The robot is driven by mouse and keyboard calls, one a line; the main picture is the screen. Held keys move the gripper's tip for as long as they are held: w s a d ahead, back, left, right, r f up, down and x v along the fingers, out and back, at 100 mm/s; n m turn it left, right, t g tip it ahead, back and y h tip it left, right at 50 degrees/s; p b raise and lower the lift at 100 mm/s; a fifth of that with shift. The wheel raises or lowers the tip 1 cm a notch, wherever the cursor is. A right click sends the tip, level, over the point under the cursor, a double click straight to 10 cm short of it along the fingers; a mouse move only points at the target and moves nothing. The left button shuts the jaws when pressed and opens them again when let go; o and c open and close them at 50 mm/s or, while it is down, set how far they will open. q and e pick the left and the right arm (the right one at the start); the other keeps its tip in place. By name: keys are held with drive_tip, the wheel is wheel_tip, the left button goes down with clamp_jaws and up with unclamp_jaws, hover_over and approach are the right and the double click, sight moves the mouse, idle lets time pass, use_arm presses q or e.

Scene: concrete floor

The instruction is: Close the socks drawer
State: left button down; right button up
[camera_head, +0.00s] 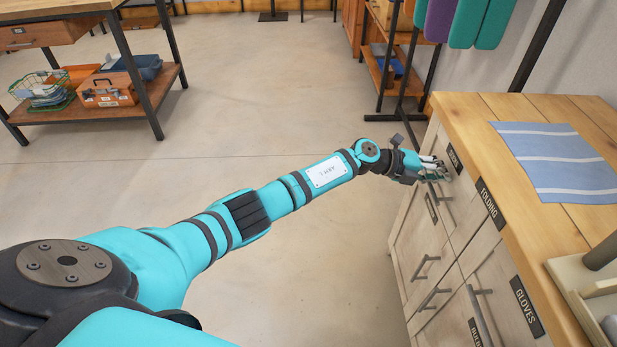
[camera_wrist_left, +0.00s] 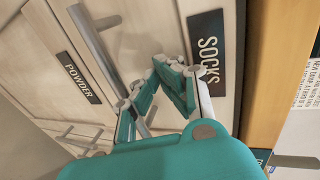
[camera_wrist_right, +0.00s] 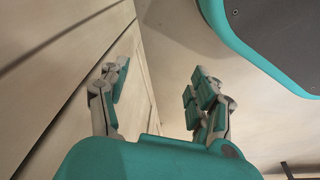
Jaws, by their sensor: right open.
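The socks drawer shows in the left wrist view by its black SOCKS label (camera_wrist_left: 207,50), on a pale wood front below the worktop edge. My left gripper (camera_head: 440,170) is at the far upper drawer of the cabinet. In the left wrist view its fingertips (camera_wrist_left: 160,68) are close together in front of the socks drawer, by a metal bar handle (camera_wrist_left: 152,114). The fingers hide part of it, so I cannot tell whether they grip it. No clear gap shows at the drawer front. My right gripper (camera_wrist_right: 157,88) is open and empty, beside pale wood panels.
The wooden worktop (camera_head: 468,108) holds a striped blue cloth (camera_head: 560,160) and a pale tray (camera_head: 575,275). Drawers labelled FOLDING, GLOVES and POWDER (camera_wrist_left: 76,77) are nearby. A shelf table (camera_head: 95,95) stands at the far left. The concrete floor between is clear.

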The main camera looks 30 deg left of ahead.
idle(0.4)
use_arm(q)
drive_tip(key=v, duration=1.1)
drive_tip(key=shift+s+a+r, duration=0.2)
drive_tip(key=shift+s, duration=0.1)
